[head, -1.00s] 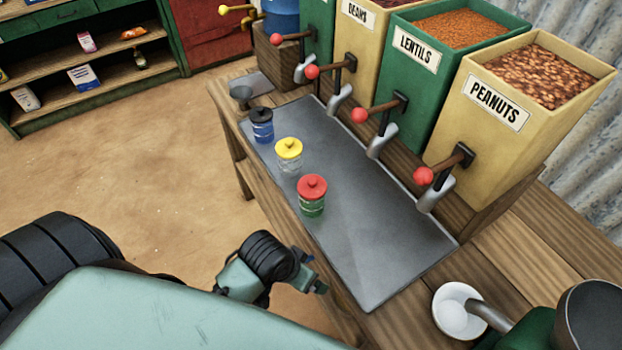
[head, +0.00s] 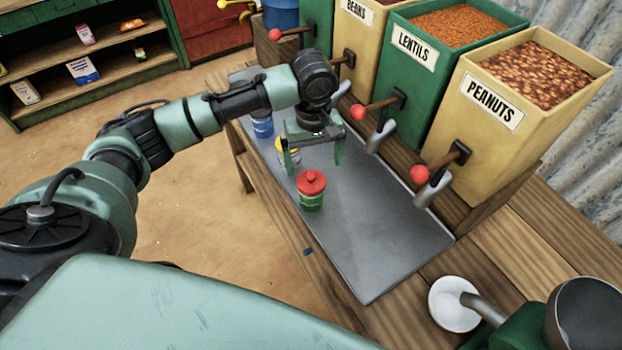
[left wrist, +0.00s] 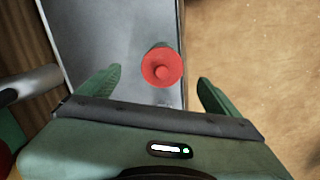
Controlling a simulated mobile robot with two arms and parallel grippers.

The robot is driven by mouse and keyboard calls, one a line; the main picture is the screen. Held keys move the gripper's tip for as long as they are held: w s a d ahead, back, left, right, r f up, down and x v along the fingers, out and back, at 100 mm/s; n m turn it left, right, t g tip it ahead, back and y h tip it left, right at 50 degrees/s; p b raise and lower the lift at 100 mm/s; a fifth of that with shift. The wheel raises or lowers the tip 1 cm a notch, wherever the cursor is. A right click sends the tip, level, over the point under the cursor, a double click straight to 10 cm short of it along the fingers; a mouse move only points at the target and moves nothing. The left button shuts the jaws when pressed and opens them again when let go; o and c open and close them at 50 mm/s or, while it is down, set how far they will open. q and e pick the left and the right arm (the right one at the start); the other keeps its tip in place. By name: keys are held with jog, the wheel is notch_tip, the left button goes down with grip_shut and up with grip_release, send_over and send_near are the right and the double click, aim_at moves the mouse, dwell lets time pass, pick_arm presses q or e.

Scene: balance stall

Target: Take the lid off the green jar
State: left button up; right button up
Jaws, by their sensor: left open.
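The green jar (head: 311,201) stands upright on the grey metal mat, with its red knobbed lid (head: 312,182) on top. In the left wrist view the red lid (left wrist: 161,68) shows from above, between and beyond my fingertips. My left gripper (head: 313,161) is open and empty, fingers pointing down, above and a little behind the green jar in the head view. It is apart from the lid. Behind my gripper the yellow-lidded jar (head: 288,147) is partly hidden, and the blue jar (head: 263,127) is partly covered by my arm. My right gripper is not in view.
The grey mat (head: 385,250) is clear in front of the green jar. Dispenser bins, such as the peanuts bin (head: 478,150), line the back, with red-knobbed levers (head: 418,174) and spouts sticking out over the mat.

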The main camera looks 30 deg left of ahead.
aim_at(311, 174)
pick_arm(q)
jog(key=shift+w+a+r+n, duration=0.3)
jog(key=shift+a+r, duration=0.1)
jog(key=shift+a, duration=0.15)
jog(key=shift+a+f, duration=0.1)
jog(key=shift+f, duration=0.05)
notch_tip(311, 174, down, 6)
jog(key=shift+f+p, duration=0.2)
jog(key=shift+p, duration=0.95)
jog(key=shift+f, duration=0.45)
jog(key=c, duration=1.4)
jog(key=shift+r, duration=0.1)
